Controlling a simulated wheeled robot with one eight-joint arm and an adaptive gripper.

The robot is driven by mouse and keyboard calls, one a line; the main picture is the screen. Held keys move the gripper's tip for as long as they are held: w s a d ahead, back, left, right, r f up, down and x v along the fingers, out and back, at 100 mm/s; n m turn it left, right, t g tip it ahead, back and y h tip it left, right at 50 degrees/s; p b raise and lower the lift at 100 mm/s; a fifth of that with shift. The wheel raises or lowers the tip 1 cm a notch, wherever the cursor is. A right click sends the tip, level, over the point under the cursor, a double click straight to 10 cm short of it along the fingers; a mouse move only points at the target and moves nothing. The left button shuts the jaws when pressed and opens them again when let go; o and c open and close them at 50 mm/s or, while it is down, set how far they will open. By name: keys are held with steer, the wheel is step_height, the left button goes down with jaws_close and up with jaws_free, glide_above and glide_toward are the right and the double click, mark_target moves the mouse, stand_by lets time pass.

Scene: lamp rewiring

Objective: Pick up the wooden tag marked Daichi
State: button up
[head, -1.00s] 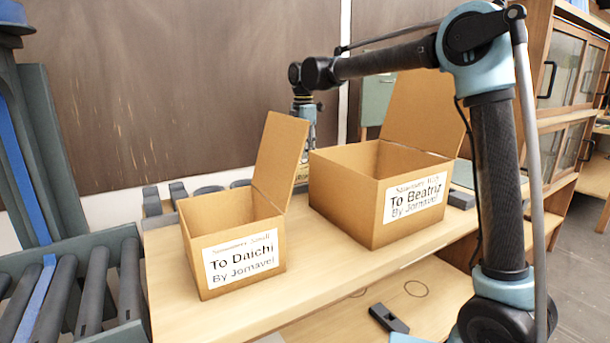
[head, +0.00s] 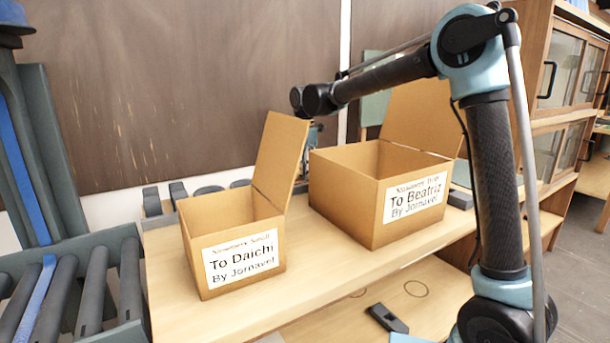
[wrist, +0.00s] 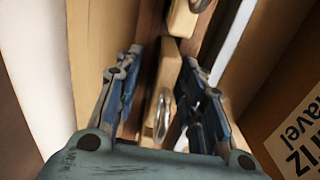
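In the wrist view, a light wooden tag (wrist: 169,65) with a metal ring (wrist: 162,115) lies between the two fingers of my gripper (wrist: 161,62). The fingers stand apart on either side of it, with a gap on the left. The gripper looks open. A second wooden tag (wrist: 182,20), also with a ring, lies just beyond. No name can be read on either tag, so I cannot tell which is marked Daichi. In the head view, my gripper is mostly hidden behind the raised flap of the small box; the tags do not show there.
The small open box labelled "To Daichi" (head: 240,262) and the larger open box labelled "To Beatriz" (head: 345,212) stand on the wooden table (head: 300,300). The larger box's labelled wall (wrist: 290,110) is close on the gripper's right. A roller conveyor (head: 65,300) is at left.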

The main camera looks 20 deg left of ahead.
jaws_close()
steer(key=shift+r, duration=0.1)
